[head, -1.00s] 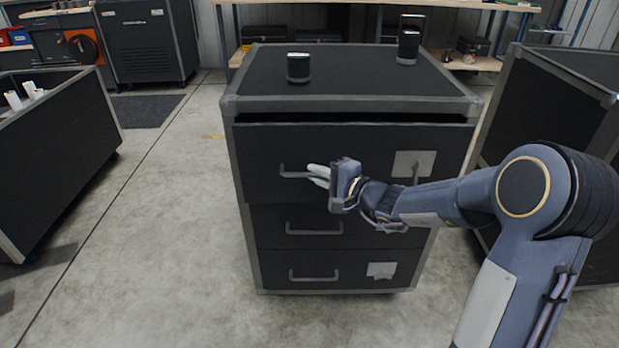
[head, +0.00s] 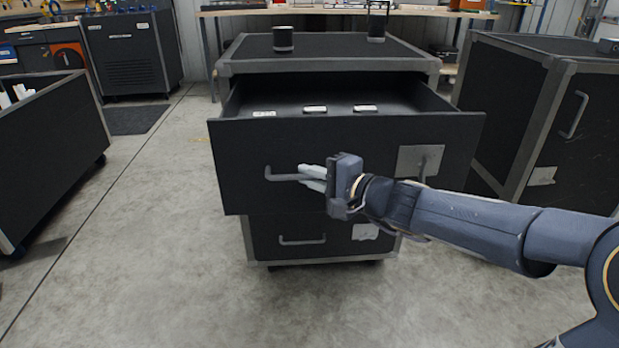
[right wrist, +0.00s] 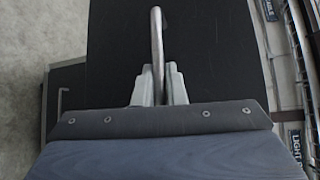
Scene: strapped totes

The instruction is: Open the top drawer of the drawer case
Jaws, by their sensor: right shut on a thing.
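The drawer case (head: 330,60) is black with grey edges. Its top drawer (head: 240,150) stands well out from the case, and several small pale-topped items lie inside near the back. My right gripper (head: 308,176) is shut on the drawer's grey bar handle (head: 280,177), near the handle's right part. In the right wrist view both fingers (right wrist: 160,85) close around the handle bar (right wrist: 156,40). A lower drawer (head: 300,228) is shut below it, and the drawer between is hidden. My left gripper is not in view.
A black open tote (head: 50,150) is at left and another strapped case (head: 560,110) at right. The floor (head: 160,260) in front is clear.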

